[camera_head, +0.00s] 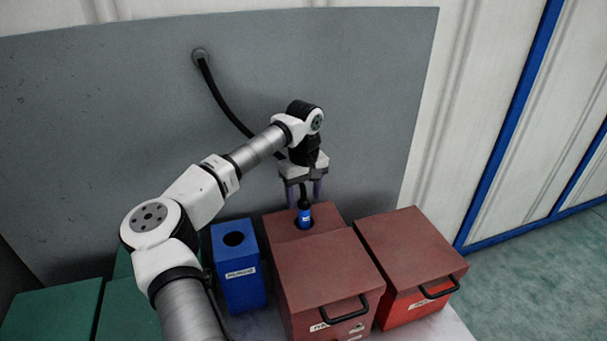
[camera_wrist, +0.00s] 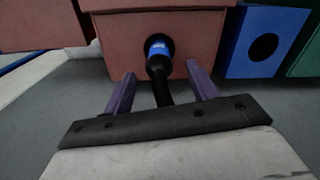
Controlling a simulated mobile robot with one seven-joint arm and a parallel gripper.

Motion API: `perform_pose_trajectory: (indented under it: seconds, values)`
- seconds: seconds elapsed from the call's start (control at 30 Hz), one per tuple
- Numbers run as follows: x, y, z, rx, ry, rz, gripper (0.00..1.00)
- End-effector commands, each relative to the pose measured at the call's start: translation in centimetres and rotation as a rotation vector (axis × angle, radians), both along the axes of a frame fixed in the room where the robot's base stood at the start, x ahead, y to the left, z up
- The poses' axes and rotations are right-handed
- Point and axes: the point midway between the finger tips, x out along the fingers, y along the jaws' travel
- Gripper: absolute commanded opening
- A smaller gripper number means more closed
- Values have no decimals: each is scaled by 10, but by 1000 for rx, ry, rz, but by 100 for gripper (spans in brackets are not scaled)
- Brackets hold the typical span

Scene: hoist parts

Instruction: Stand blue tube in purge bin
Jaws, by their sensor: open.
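The blue tube (camera_head: 305,217) is a black hose end with a blue band; the band also shows in the wrist view (camera_wrist: 158,50). It stands in the round hole at the back of the middle red bin (camera_head: 328,260); its lower end is hidden inside. My gripper (camera_head: 304,203) is open just above the band, with purple fingers on either side of the black hose, apart from it in the wrist view (camera_wrist: 160,72). A narrow blue bin (camera_head: 240,280) with an empty round hole stands left of the red bin; its label is too small to read surely.
The black hose (camera_head: 222,103) runs from a fitting on the grey wall panel (camera_head: 120,110) behind the bins. Another red bin (camera_head: 408,250) with a black handle stands at the right. Green boxes (camera_head: 50,315) stand at the left, close to the blue bin.

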Motion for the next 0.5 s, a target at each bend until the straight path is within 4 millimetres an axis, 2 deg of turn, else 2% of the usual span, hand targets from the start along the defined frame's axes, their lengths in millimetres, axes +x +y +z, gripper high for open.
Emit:
perform_pose_trajectory:
  seconds: [0.2,0.33,0.5]
  values:
    - [-1,-1,-39,-3,3,-1,58]
    - [-1,-1,-55,-2,2,-1,58]
    - [0,-1,-64,-1,0,-1,58]
